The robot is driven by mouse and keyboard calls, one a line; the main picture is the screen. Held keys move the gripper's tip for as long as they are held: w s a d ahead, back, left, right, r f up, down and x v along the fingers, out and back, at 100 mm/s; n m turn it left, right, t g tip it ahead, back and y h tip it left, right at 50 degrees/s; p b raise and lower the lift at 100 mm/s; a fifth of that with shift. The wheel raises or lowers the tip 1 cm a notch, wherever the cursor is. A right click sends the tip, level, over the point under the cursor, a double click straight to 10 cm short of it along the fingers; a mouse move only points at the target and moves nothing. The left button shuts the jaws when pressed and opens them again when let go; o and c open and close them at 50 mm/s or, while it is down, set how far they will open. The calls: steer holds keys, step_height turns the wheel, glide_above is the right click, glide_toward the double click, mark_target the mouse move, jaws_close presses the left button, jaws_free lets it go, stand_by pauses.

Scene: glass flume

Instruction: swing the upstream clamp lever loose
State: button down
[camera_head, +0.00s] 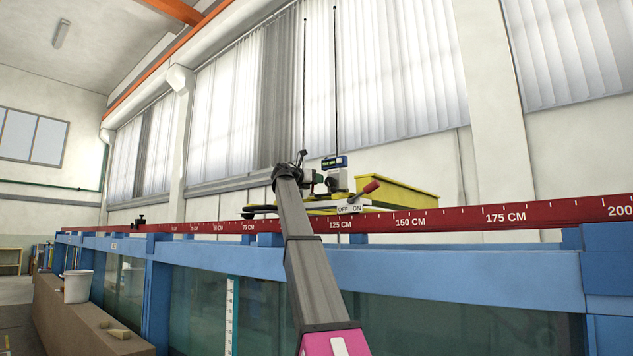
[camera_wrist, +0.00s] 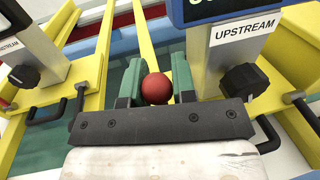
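In the wrist view, a plate reading UPSTREAM (camera_wrist: 243,29) is on a grey post at the upper right. A black clamp knob (camera_wrist: 243,80) sits below it, with a black bent lever (camera_wrist: 268,135) beside it. My gripper (camera_wrist: 157,85) has its two green fingers apart, left of that post. A red ball (camera_wrist: 156,88) fills the space between the fingers; I cannot tell whether they press on it. In the head view, my arm reaches up to the carriage above the rail, and my fingertips are hard to make out there.
A post at the left of the wrist view has a similar black knob (camera_wrist: 21,77) and bent lever (camera_wrist: 47,112). In the head view, a red-handled lever (camera_head: 371,187) stands at an OFF/ON plate (camera_head: 349,209). A yellow tray (camera_head: 400,192) and the red scale rail (camera_head: 460,217) are near.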

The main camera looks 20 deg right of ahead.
steer(key=shift+a, duration=0.1)
steer(key=shift+s+a+r+t+h, duration=0.1)
steer(key=shift+s+a+t+h, duration=0.35)
steer(key=shift+h, duration=0.65)
steer(key=shift+s+a+m+t+h, duration=0.3)
steer(key=shift+a+m+h, duration=0.15)
steer(key=shift+h, duration=0.4)
steer(key=shift+s+a+m+t+h, duration=0.15)
steer(key=shift+s+a+m+h, duration=0.15)
steer(key=shift+a+h, duration=0.4)
steer(key=shift+d+r, duration=0.1)
steer(key=c, duration=1)
jaws_free()
steer(key=shift+s+a+f, duration=0.1)
steer(key=shift+a+f, duration=0.15)
steer(key=shift+a, duration=0.05)
steer(key=s+a, duration=0.4)
steer(key=a, duration=0.7)
steer(key=shift+s+a, duration=0.2)
steer(key=shift+a, duration=0.1)
